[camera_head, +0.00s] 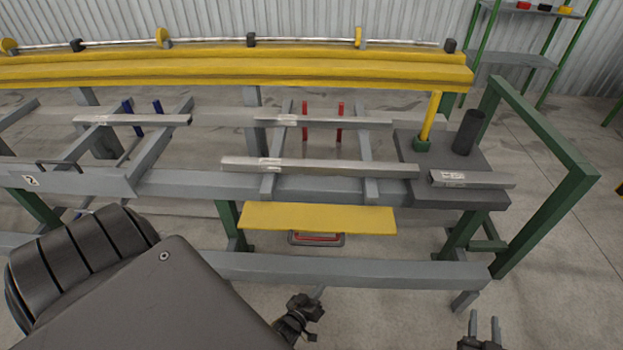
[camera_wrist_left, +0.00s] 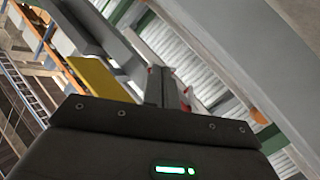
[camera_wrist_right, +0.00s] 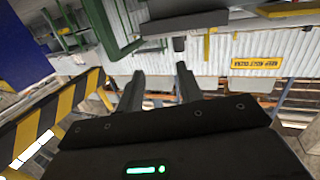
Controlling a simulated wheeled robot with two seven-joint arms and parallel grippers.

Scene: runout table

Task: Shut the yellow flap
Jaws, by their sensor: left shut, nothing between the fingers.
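The yellow flap (camera_head: 318,218) is a long flat panel at the front of the runout table (camera_head: 200,182), just below its front rail. It seems to stick out toward me, but its exact angle is hard to tell. A yellow panel, likely the same flap (camera_wrist_left: 100,78), shows left of the fingers in the left wrist view. My left gripper (camera_head: 318,293) is shut and empty, below and in front of the flap, apart from it. My right gripper (camera_head: 484,326) is open and empty at the lower right, away from the flap; its fingers (camera_wrist_right: 160,80) stand apart in the right wrist view.
A red and grey framed item (camera_head: 317,239) shows under the flap. Loose metal bars (camera_head: 320,167) lie across the table. A green frame (camera_head: 550,190) stands at the right end. A lower grey beam (camera_head: 350,270) runs between the flap and my grippers in the picture.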

